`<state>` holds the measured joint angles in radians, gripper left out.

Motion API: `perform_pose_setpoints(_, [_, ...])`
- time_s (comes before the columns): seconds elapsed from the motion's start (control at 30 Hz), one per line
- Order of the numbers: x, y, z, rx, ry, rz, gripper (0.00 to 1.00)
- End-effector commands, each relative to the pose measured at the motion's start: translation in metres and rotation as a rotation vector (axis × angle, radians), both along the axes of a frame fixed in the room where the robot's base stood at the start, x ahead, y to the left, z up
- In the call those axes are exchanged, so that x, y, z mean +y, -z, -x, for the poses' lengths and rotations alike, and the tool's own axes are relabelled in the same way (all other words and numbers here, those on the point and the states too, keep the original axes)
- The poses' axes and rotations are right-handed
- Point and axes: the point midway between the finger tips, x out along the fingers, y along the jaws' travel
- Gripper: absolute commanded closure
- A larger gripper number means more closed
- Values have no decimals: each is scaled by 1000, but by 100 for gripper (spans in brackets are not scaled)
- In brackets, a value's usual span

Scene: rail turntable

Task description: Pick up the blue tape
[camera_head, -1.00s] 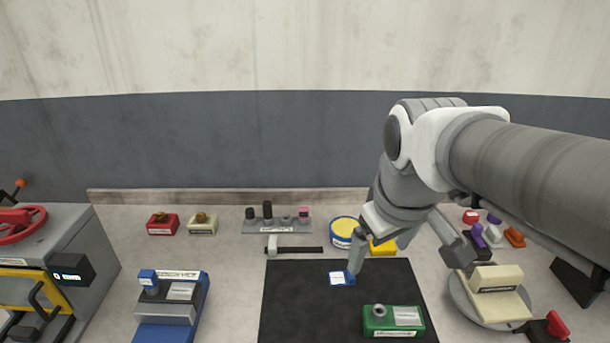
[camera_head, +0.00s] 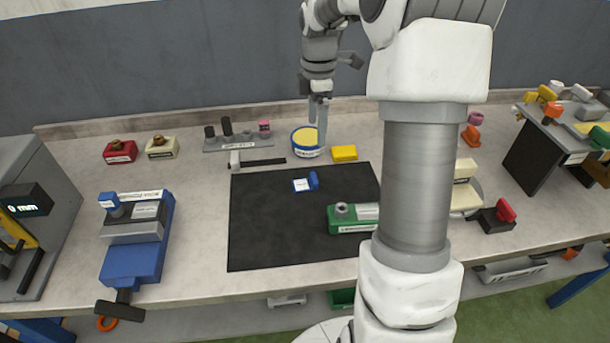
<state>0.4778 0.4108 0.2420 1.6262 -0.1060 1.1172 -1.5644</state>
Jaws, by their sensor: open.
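A small blue object with a white face (camera_head: 304,185) lies on the black mat (camera_head: 265,235). A round blue-sided thing with a yellow top and a white label (camera_head: 306,153) stands just behind the mat. I cannot tell for certain which of the two is the blue tape. My gripper (camera_head: 320,112) is open and points down, over or just behind the round thing. Its finger overlaps the round thing's right side in the picture. I cannot tell whether they touch. I see nothing held.
A yellow block (camera_head: 344,153) sits right of the round thing. A green labelled block (camera_head: 345,220) is on the mat, partly behind my arm. A grey holder with posts (camera_head: 240,142) stands left of the round thing. A blue vise-like device (camera_head: 135,250) is at left.

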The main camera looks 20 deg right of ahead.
Motion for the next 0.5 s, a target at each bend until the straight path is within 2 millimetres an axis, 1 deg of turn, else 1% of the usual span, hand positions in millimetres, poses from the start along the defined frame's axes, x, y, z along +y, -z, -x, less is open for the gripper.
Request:
perform_pose_setpoints(0.03, [0, 10, 1, 5, -2, -2, 5])
perform_pose_setpoints(0.3, [1, 69, 1, 5, -1, -1, 5])
perform_pose_setpoints(0.4, [1, 89, 1, 5, 0, -1, 5])
perform_pose_setpoints(0.5, [1, 103, 1, 3, 0, -1, 5])
